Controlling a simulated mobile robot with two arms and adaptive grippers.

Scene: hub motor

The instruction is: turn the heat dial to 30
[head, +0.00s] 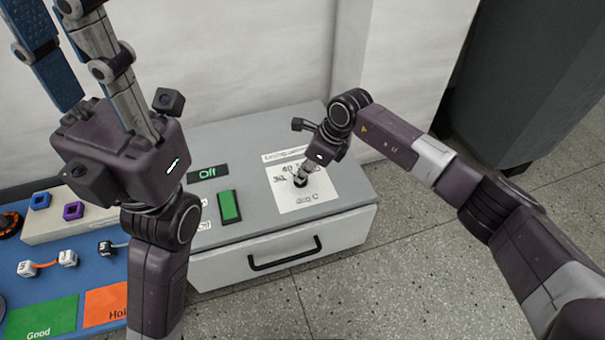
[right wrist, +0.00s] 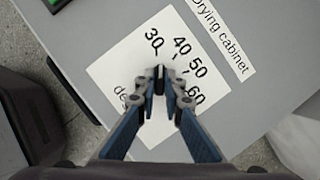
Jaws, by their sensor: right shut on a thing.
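The heat dial (right wrist: 159,73) is a small black knob on a white scale sheet (right wrist: 110,72) marked 30, 40, 50 and 60. In the right wrist view its visible end points up, close to the 30 tick; the fingers hide the rest, so its exact setting is hard to read. My right gripper (right wrist: 160,88) is shut on the dial from above. In the head view the right gripper (head: 301,178) stands over the sheet and covers the dial. My left gripper (head: 68,22) is raised at the upper left, fingers apart and empty, away from the dial.
The sheet lies on a grey drying cabinet with a black-handled drawer (head: 284,254). A blue mat with green (head: 40,318) and orange areas lies farther left.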

